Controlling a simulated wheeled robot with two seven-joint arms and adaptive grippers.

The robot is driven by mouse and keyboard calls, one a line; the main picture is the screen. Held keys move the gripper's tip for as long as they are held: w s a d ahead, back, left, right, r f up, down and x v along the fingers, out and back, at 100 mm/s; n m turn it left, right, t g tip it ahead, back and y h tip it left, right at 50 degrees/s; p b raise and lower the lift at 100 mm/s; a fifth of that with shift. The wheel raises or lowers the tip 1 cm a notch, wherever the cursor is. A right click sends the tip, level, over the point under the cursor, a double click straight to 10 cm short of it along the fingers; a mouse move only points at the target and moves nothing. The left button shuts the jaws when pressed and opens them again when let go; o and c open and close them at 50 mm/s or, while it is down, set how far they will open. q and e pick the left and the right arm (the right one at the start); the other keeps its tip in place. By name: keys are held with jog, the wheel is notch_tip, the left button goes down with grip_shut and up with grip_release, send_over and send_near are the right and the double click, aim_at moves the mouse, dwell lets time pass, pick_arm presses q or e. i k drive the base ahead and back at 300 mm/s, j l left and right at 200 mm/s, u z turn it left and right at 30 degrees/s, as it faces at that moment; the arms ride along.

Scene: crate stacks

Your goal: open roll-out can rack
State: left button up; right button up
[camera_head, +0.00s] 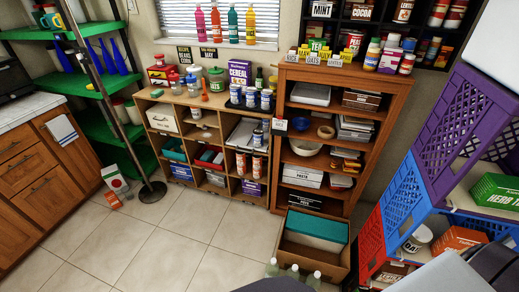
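I cannot single out a roll-out can rack for certain. Cans (257,137) show at the right end of the low wooden cubby shelf (196,137), beside the taller wooden bookcase (369,150). More cans (257,166) stand in the compartment below them. A group of blue and white cans (251,98) stands on top of the low shelf. No handle or pulled-out rack can be made out. Neither of my grippers can be made out in this view.
Purple (470,116), blue (405,200) and red (371,245) crates are stacked at the right. An open wooden box (312,262) and bottles (293,271) stand before the bookcase. A pole with a round base (152,192) stands left. Tiled floor (160,255) is clear at left-centre.

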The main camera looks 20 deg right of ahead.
aim_at(242, 136)
jog(key=i+j+z, duration=0.25)
jog(key=z, duration=0.2)
jog(key=i+j+z, duration=0.2)
jog(key=j+z, duration=0.2)
jog(key=i+j+z, duration=0.15)
jog(key=j+z, duration=0.3)
